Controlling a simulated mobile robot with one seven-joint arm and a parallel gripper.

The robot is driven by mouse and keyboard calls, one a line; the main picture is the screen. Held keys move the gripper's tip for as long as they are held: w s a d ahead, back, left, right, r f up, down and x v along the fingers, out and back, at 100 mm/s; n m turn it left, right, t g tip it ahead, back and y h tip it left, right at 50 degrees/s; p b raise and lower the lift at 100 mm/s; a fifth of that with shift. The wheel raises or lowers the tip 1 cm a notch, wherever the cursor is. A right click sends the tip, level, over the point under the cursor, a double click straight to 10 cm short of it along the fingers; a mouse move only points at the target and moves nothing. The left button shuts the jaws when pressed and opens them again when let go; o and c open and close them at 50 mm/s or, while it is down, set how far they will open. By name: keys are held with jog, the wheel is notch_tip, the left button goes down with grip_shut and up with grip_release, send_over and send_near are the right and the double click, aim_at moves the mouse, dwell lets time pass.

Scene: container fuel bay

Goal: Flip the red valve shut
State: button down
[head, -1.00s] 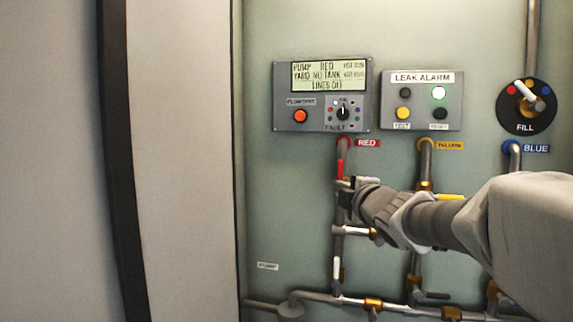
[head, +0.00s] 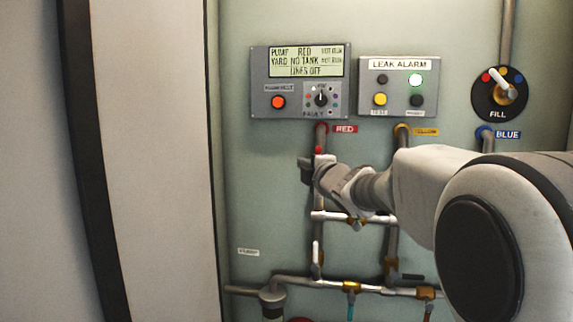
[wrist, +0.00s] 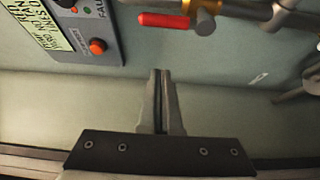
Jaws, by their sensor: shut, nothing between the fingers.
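The red valve's handle shows in the wrist view (wrist: 163,20) as a red lever on a brass body, at the top, pointing left toward the control panel and roughly in line with the pipe. In the head view only a small red part (head: 319,150) shows below the RED label; my gripper hides the rest. My gripper (head: 306,170) is in front of the red line, at its left side. In the wrist view its fingers (wrist: 160,100) are together and empty, with the handle beyond and above them. I cannot tell whether any part of my gripper touches the valve.
The pump panel (head: 297,82) and leak alarm panel (head: 411,87) are above the pipes, with the fill selector (head: 499,94) at right. A white cross pipe (head: 380,218) lies just below my gripper. The yellow line's valve is behind my arm.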

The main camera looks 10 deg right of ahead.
jog(key=w+d+p, duration=0.1)
jog(key=w, duration=0.1)
jog(key=w+d+p, duration=0.2)
jog(key=shift+w, duration=0.1)
dwell(0.3)
jog(key=shift+d+f+b, duration=0.1)
jog(key=shift+f+b, duration=0.05)
jog(key=shift+b, duration=0.4)
